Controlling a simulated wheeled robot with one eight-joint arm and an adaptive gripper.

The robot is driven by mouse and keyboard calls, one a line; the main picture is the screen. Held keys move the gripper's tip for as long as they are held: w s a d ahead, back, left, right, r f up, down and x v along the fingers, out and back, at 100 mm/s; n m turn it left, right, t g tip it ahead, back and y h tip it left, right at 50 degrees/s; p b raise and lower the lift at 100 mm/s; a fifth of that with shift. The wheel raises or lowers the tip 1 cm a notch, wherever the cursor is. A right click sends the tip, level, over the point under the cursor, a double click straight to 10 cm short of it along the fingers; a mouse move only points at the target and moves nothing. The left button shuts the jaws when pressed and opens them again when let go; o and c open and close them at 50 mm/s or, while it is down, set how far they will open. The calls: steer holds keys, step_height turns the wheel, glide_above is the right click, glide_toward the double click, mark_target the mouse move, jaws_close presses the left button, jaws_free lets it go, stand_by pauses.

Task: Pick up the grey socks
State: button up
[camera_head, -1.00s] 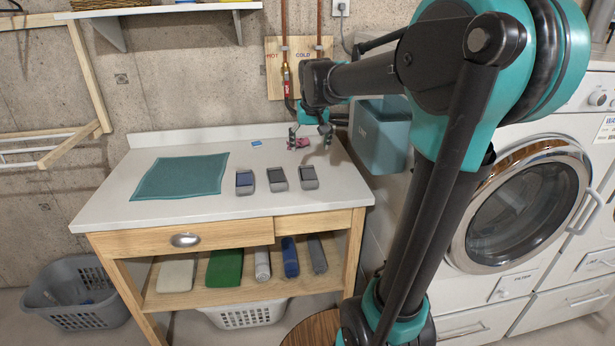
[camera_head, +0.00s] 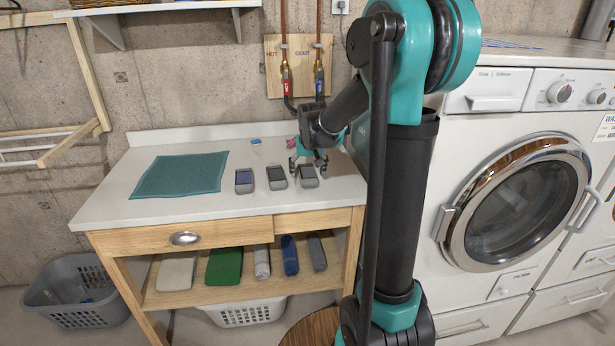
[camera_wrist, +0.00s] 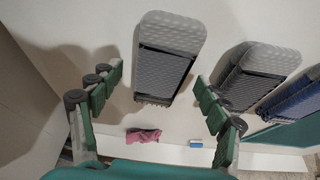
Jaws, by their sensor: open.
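Three folded, sock-like bundles lie in a row on the white worktop (camera_head: 110,205). The rightmost bundle (camera_head: 310,182) is grey with a darker grey middle. The middle one (camera_head: 277,183) is grey with a darker centre, and the left one (camera_head: 244,187) has a blue centre. My gripper (camera_head: 308,164) is open above the rightmost bundle, partly overlapping it. In the wrist view, that bundle (camera_wrist: 172,38) shows between and beyond my spread fingers (camera_wrist: 158,84). The fingers appear clear of its sides. The middle bundle (camera_wrist: 255,72) is beside the right finger. Which bundle is the grey socks is not certain.
A teal mat (camera_head: 180,175) lies on the left of the worktop. A pink cloth (camera_wrist: 143,135) and a small blue-and-white block (camera_wrist: 196,144) lie at the back. Rolled items, including a grey roll (camera_head: 317,253), lie on the shelf below. A washer (camera_head: 520,200) stands right.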

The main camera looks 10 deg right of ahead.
steer(key=shift+w+f, duration=0.1)
steer(key=shift+f, duration=0.15)
steer(key=shift+c, duration=0.4)
steer(key=c, duration=1.1)
steer(key=shift+r, duration=0.1)
steer(key=shift+c, duration=0.2)
